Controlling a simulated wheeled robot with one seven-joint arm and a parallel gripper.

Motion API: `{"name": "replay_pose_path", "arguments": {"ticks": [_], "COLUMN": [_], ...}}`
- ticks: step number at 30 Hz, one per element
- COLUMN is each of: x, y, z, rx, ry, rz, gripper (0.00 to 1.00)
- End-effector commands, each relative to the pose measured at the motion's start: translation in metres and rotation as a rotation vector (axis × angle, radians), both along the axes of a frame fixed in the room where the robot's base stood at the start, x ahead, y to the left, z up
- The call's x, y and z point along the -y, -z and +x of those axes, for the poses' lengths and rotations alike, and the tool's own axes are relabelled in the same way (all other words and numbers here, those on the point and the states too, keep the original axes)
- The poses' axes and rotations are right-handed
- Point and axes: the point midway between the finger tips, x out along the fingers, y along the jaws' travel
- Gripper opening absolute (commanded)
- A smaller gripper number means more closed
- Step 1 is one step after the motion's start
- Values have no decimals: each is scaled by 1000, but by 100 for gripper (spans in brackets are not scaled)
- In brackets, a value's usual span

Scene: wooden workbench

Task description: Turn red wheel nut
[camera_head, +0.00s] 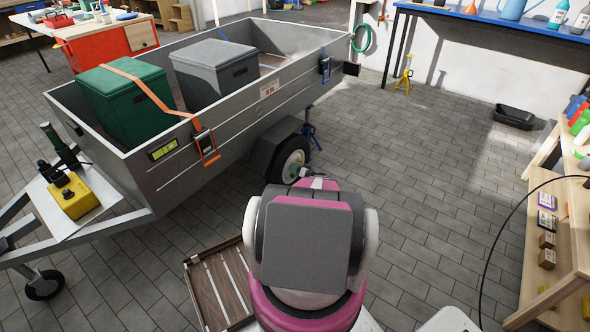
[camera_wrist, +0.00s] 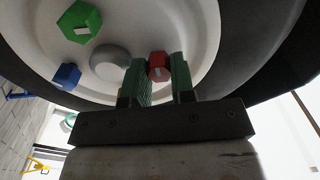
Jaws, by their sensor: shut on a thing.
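The red wheel nut (camera_wrist: 157,66) sits on the pale wheel (camera_wrist: 197,30) in the wrist view. My gripper (camera_wrist: 160,80) is shut on the red nut, with one green-padded finger on each side of it. A green nut (camera_wrist: 80,20) and a blue nut (camera_wrist: 67,76) are on the same wheel to the left, around a grey hub cap (camera_wrist: 110,62). In the head view the trailer wheel (camera_head: 290,166) is beyond my arm, and my arm hides the gripper and the nuts there.
A grey trailer (camera_head: 235,120) carries a green box (camera_head: 125,105) and a grey box (camera_head: 213,72). A slatted wooden crate (camera_head: 222,285) lies on the floor left of my arm. A wooden shelf (camera_head: 560,225) stands at the right. The paved floor between is clear.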

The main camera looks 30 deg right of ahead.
Motion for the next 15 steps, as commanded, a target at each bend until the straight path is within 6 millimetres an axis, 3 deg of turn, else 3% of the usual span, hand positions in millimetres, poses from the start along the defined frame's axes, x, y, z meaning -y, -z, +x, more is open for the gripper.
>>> {"name": "replay_pose_path", "arguments": {"ticks": [15], "x": [1], "y": [1], "z": [0], "rx": [-189], "ry": [9], "rz": [453], "gripper": [0]}}
